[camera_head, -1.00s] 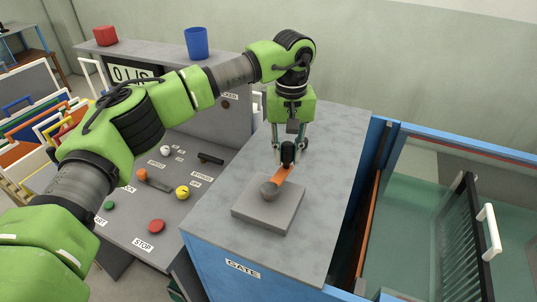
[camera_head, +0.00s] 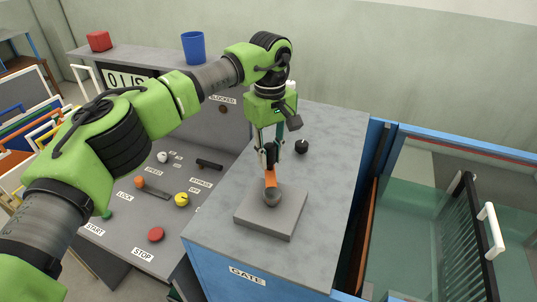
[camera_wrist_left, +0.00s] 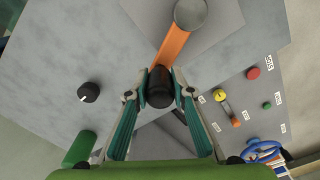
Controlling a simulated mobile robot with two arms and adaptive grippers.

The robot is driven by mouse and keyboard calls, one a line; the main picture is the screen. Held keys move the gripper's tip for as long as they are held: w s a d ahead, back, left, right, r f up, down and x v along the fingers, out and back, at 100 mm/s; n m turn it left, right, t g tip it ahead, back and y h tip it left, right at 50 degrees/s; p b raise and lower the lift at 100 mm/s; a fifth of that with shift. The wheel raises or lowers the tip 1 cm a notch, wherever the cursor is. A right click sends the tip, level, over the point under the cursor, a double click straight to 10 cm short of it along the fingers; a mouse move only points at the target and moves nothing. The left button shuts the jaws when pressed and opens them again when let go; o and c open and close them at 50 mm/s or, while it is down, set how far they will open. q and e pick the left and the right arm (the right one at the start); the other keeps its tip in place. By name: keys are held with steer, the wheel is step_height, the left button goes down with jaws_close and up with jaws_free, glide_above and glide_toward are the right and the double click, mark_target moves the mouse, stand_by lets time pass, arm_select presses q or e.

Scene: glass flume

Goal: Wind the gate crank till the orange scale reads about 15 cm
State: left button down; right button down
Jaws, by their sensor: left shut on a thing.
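The gate crank has an orange arm (camera_head: 270,179) on a grey hub (camera_head: 271,197), set on a square grey block (camera_head: 271,214) on top of the blue cabinet marked GATE. My left gripper (camera_head: 268,156) is shut on the crank's dark knob at the far end of the arm. In the left wrist view the black knob (camera_wrist_left: 159,87) sits between the fingertips, with the orange arm (camera_wrist_left: 174,50) running up to the hub. The orange scale is not clearly readable in these frames. My right gripper is not in view.
A black knob (camera_head: 302,146) stands on the cabinet top, right of my left gripper. The control panel with a red STOP button (camera_head: 156,234) and yellow knob (camera_head: 181,199) lies to the left. The glass flume (camera_head: 430,220) and dark slatted gate (camera_head: 470,240) are at right.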

arm_select(q)
steer(key=shift+a, duration=0.3)
steer(key=c, duration=1.8)
jaws_free()
steer(key=shift+s+a, duration=0.1)
steer(key=shift+r, duration=0.2)
step_height(320, 180, up, 12)
steer(key=shift+f, duration=0.15)
